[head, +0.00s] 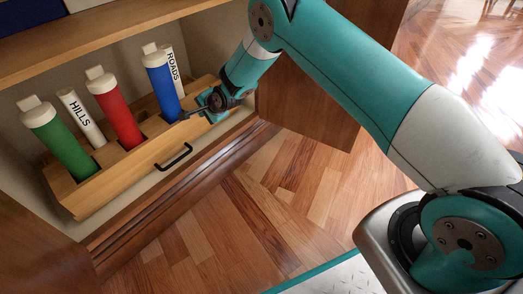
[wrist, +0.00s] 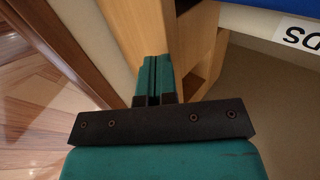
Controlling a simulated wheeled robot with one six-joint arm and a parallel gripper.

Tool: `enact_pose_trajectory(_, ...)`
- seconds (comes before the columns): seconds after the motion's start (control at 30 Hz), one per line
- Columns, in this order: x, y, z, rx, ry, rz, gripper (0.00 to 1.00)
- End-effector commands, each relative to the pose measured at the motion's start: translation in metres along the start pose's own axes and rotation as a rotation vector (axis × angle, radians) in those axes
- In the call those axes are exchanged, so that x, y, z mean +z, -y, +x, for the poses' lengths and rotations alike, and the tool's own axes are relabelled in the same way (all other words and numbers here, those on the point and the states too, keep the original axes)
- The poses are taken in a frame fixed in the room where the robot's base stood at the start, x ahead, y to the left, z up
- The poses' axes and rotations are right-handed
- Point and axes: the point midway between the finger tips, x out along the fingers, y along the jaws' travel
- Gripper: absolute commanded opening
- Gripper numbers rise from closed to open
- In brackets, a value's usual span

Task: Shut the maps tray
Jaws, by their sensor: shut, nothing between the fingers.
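The maps tray (head: 130,165) is a light wooden box with a black handle (head: 174,157) on its front, inside a low cupboard. Map tubes stand in it: green (head: 60,143), red (head: 115,112), blue (head: 162,86) and white ones labelled HILLS (head: 81,117) and ROADS (head: 173,68). My gripper (head: 190,114) is at the tray's right end, right of the handle. In the wrist view my gripper (wrist: 154,80) has its fingers together and empty, close against the tray's wood (wrist: 145,30). Whether they touch is unclear.
A wooden shelf (head: 130,38) runs above the tubes. An open door (head: 310,100) stands right of the cupboard, behind my arm, and another panel (head: 35,255) is at lower left. A raised sill (head: 170,190) edges the cupboard. The parquet floor (head: 250,220) in front is clear.

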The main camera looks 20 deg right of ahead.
Motion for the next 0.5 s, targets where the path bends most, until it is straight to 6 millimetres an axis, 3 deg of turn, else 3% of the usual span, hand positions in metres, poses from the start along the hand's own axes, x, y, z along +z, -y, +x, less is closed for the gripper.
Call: enact_pose_trajectory(0.5,0.0073,0.0075,0.0066,-0.008,-0.001,-0.004,0.0)
